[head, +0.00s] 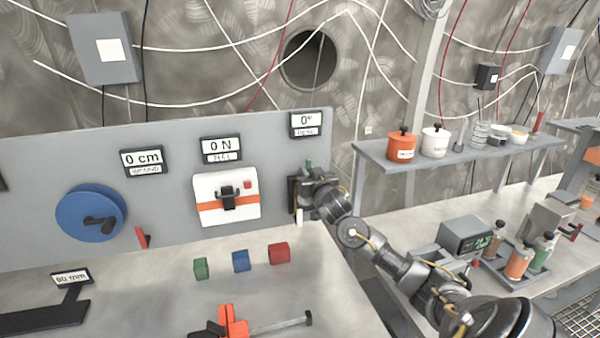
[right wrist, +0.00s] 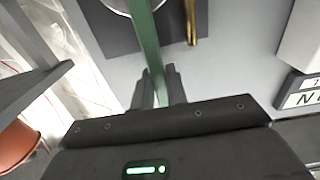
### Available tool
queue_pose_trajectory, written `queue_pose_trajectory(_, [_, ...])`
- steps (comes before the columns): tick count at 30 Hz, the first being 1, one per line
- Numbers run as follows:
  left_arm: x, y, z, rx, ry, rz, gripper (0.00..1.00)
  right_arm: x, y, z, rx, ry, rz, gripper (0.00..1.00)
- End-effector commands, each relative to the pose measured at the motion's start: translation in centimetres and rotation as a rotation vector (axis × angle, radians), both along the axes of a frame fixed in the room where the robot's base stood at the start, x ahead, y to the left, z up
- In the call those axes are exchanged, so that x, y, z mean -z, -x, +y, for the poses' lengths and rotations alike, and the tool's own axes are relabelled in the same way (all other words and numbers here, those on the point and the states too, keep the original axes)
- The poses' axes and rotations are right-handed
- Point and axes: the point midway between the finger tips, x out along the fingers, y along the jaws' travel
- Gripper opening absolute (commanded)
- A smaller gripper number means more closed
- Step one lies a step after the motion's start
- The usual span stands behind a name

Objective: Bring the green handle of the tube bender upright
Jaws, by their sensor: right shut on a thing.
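The green handle of the tube bender (right wrist: 152,48) runs up and away between my right fingers in the right wrist view. Its green tip also shows in the head view (head: 308,163), just above the gripper. My right gripper (head: 309,184) is shut on this handle, in front of the upright grey panel; its fingers also show in the wrist view (right wrist: 157,88). In the wrist view, part of a round pale disc (right wrist: 130,4) and a brass tube (right wrist: 191,22) lie on the bender's dark plate (right wrist: 98,22). My arm hides most of the bender in the head view. My left gripper is out of view.
A display reading 0° (head: 306,123) hangs above the bender. Left of it are a white box with an orange band (head: 228,210) and a blue wheel (head: 88,213). Green, blue and red blocks (head: 279,253) lie on the bench below. A shelf (head: 375,160) with pots is at right.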

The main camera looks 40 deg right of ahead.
Motion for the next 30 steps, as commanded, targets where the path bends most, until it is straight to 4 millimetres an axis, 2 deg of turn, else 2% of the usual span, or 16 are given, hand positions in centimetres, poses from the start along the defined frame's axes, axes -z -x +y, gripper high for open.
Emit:
queue_pose_trajectory(6, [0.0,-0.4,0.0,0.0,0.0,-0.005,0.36,0.2,0.0,0.1,-0.002,0.004,0.006,0.0])
queue_pose_trajectory(7, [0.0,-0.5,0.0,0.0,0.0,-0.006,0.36,0.2,0.0,0.1,-0.002,0.004,0.006,0.17])
queue_pose_trajectory(12, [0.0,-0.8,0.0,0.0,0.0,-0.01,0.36,0.1,0.0,0.1,-0.002,0.003,0.003,0.36])
queue_pose_trajectory(23, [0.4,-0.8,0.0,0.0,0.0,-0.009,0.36,0.3,0.6,0.4,-0.003,0.001,0.002,0.36])
queue_pose_trajectory(30, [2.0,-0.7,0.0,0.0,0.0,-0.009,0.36,0.5,4.5,2.2,-0.005,0.001,0.002,0.36])
